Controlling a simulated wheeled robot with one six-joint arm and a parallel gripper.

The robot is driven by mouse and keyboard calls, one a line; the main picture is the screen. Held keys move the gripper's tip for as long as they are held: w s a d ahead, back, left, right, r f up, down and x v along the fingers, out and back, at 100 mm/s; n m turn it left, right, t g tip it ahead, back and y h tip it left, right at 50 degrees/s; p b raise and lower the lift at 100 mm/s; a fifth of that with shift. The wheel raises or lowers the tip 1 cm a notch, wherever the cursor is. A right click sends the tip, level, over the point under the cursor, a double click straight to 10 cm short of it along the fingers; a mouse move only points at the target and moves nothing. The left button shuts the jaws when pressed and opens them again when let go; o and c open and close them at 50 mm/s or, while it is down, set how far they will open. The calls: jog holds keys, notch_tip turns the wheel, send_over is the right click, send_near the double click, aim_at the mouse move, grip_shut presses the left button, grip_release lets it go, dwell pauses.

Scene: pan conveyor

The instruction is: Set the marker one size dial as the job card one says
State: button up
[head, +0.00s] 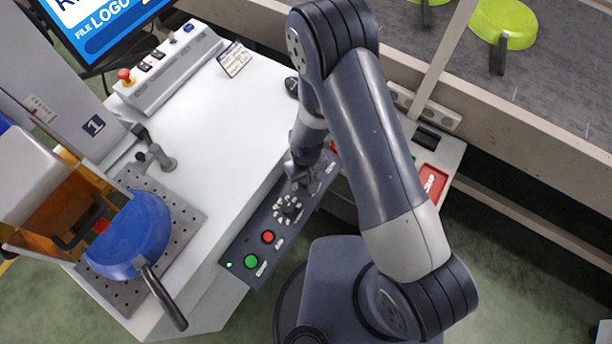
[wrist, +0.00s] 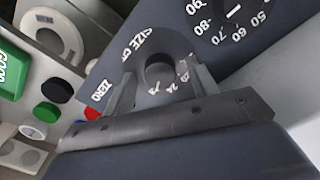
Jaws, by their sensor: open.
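The size dial (wrist: 160,73), a dark round knob beside the lettering "SIZE CM", shows in the wrist view. Numbers around it are partly hidden by my gripper; 24 seems readable. My gripper (wrist: 163,92) is open, one finger on each side of the dial; I cannot tell whether they touch it. In the head view my gripper (head: 304,178) is over the upper right part of the dark control panel (head: 240,245) and hides the size dial. The job card (head: 234,59) lies on the white top; its writing is too small to read.
Another dial (head: 288,208) sits beside my gripper, with red (head: 268,237) and green (head: 251,261) buttons below it. A blue pan (head: 135,235) rests on marker one's perforated plate (head: 190,215). The conveyor (head: 555,90) with green pans runs at upper right.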

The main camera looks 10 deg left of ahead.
jog(key=shift+f, duration=0.15)
jog(key=c, duration=1)
jog(key=shift+o, duration=0.2)
jog(key=shift+n+b, duration=0.3)
jog(key=shift+b, duration=0.05)
jog(key=shift+f+n+b, duration=0.15)
jog(key=shift+n+b, duration=0.35)
jog(key=shift+b, duration=0.1)
jog(key=shift+n+b, duration=2.45)
jog(key=shift+n, duration=0.55)
jog(key=shift+r+n, duration=0.2)
jog(key=shift+n, duration=0.1)
